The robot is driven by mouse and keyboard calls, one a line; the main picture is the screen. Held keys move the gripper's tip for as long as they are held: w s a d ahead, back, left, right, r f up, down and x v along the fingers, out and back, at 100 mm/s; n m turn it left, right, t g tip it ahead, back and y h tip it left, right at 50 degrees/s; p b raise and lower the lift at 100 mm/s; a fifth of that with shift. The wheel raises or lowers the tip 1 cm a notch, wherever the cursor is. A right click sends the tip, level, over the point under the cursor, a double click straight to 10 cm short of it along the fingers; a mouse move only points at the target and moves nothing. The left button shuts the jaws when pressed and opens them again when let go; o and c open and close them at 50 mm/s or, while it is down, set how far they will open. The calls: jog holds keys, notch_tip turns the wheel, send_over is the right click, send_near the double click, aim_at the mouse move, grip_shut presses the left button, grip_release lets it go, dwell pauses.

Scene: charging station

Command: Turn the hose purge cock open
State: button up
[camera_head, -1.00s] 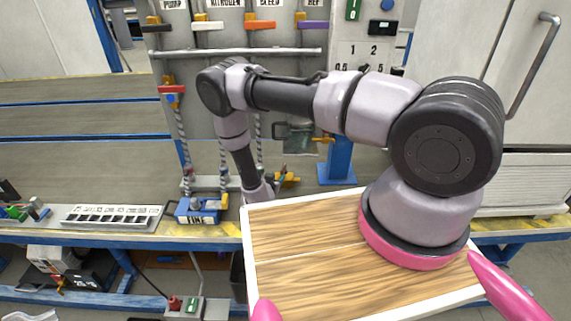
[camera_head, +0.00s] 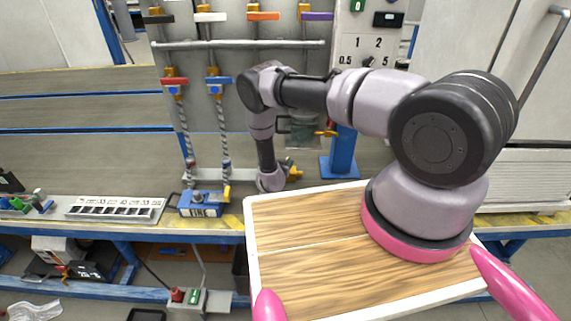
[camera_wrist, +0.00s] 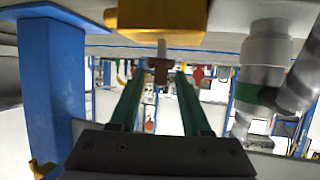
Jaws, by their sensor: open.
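A yellow valve body (camera_wrist: 160,22), seemingly the hose purge cock, fills the top middle of the wrist view. A pale stem with a brown end piece (camera_wrist: 160,66) hangs below it. My gripper (camera_wrist: 159,74) has its two green fingers apart, one on each side of the brown piece, with gaps visible. I cannot tell whether the piece is fully between the tips. In the head view, my wrist hides most of my gripper, and a bit of yellow (camera_head: 293,171) shows beside it.
A blue post (camera_wrist: 50,90) stands left in the wrist view; a grey pipe fitting (camera_wrist: 265,70) is close at right. In the head view, a red-handled valve (camera_head: 174,82) and a blue-handled valve (camera_head: 217,80) sit left of my arm. A blue box (camera_head: 200,204) stands on the bench.

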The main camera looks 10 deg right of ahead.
grip_shut()
jog(key=shift+s+d+n+t+y, duration=0.15)
jog(key=shift+n+t+y, duration=0.45)
jog(key=shift+n+y, duration=1.1)
grip_release()
